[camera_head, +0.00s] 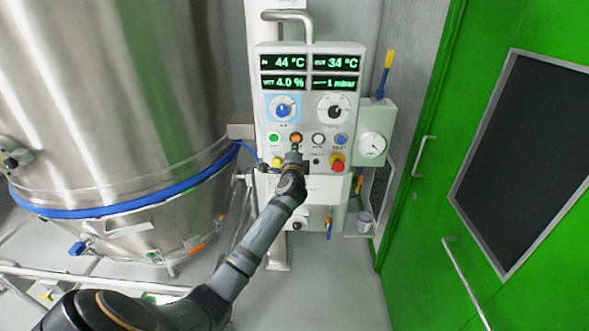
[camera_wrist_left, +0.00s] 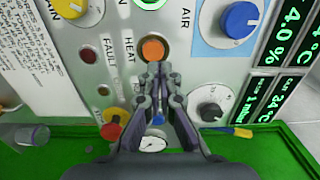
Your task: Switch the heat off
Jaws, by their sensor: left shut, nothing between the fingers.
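The orange HEAT button (camera_head: 296,138) sits in the button row of the white control panel (camera_head: 263,112). In the left wrist view the orange button (camera_wrist_left: 153,48) shows beside its "HEAT" label, just beyond my fingertips. My left gripper (camera_head: 294,150) is in front of the panel, just below the button in the head view. Its fingers (camera_wrist_left: 159,70) are shut with nothing between them. The tips overlap the button's edge in the wrist view; I cannot tell whether they touch it. My right gripper is not in view.
A green button (camera_head: 273,139) is left of the orange one, a black-and-white button (camera_head: 318,140) and a blue button (camera_head: 341,139) right. A red emergency knob (camera_head: 337,165) is below right. Displays (camera_head: 311,73) read 44 °C and 34 °C. A steel vessel (camera_head: 110,90) stands left, a green door (camera_head: 440,110) right.

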